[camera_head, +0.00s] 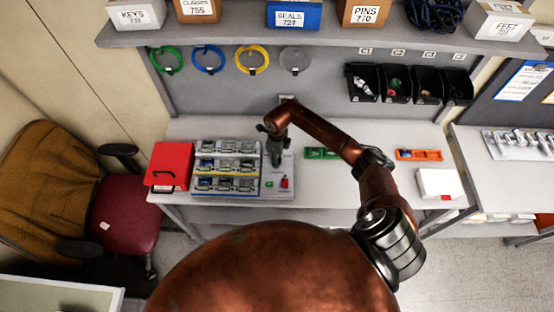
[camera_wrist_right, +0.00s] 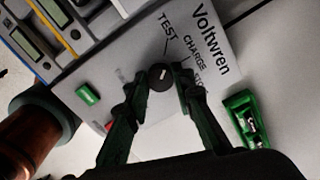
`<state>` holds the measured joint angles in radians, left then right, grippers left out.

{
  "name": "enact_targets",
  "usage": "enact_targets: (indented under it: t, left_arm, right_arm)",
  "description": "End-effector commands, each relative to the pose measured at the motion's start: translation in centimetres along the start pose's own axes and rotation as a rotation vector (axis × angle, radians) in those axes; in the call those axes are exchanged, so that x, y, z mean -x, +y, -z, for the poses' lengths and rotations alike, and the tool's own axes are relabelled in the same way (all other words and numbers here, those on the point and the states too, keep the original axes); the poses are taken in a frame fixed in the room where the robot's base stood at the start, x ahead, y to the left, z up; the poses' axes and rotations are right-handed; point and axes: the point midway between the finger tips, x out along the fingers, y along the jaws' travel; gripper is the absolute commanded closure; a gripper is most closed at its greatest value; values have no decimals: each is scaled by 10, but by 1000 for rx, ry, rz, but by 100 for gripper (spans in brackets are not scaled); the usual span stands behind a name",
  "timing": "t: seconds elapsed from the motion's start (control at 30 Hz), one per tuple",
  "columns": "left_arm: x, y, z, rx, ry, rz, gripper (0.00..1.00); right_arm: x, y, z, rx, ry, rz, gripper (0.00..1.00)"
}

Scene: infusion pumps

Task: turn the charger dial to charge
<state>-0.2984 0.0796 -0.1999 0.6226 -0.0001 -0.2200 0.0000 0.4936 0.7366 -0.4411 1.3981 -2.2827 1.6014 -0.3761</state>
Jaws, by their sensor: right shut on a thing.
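The charger (camera_head: 276,192) is a light grey unit on the bench, with rows of battery bays on its left and a control panel on its right. In the wrist view its panel (camera_wrist_right: 216,62) reads "Voltwren", "TEST", "CHARGE" and a third, partly hidden label. The small round black dial (camera_wrist_right: 160,77) sits below these labels. My right gripper (camera_head: 276,160) points down over the panel; in the wrist view its fingertips (camera_wrist_right: 160,82) are closed on the dial from both sides. The gripper hides the dial in the head view. My left gripper is not in view.
The panel has a green button (camera_head: 269,184) and a red control (camera_head: 284,183). A red box (camera_head: 171,165) stands left of the charger. A green tray (camera_head: 321,153) and orange tray (camera_head: 419,155) lie to the right. A shelf (camera_head: 340,38) overhangs the back.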

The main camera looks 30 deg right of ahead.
Motion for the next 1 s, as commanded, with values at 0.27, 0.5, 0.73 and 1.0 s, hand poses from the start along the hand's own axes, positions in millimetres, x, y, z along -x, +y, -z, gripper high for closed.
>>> enact_targets:
  t: [0.27, 0.5, 0.73, 1.0]
  left_arm:
    - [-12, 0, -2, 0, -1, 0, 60]
    - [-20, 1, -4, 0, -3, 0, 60]
    - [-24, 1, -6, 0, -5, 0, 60]
    - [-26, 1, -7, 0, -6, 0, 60]
  right_arm:
    - [-2, -1, 0, -218, 0, 1, 100]
    - [-2, -1, 0, -417, 0, 0, 100]
    - [-1, -1, 0, -563, -1, 0, 100]
    - [-1, 0, 0, -656, -1, 0, 100]
